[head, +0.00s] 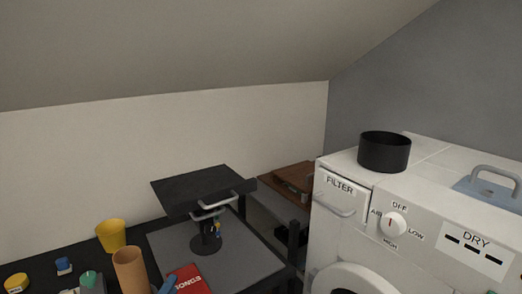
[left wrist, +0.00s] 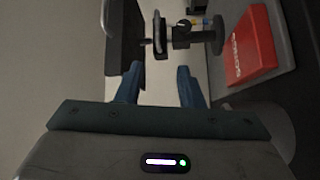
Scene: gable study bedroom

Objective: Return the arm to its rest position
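My left gripper (head: 168,284) shows only in part at the bottom edge of the head view, as a blue finger just left of the red book. In the left wrist view, the two blue fingers (left wrist: 159,84) stand apart with nothing held between them. The red book (head: 189,279), marked SONGS, lies on the grey mat and also shows in the left wrist view (left wrist: 251,46). Most of the left arm is out of view. My right gripper is in neither view.
A black slanted stand (head: 203,190) with a grey handle rises behind the book on the grey mat (head: 255,262). A tan cylinder (head: 130,271) and a yellow cup (head: 111,235) stand to the left. A white dryer (head: 335,222) with a black pot (head: 384,152) is at right.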

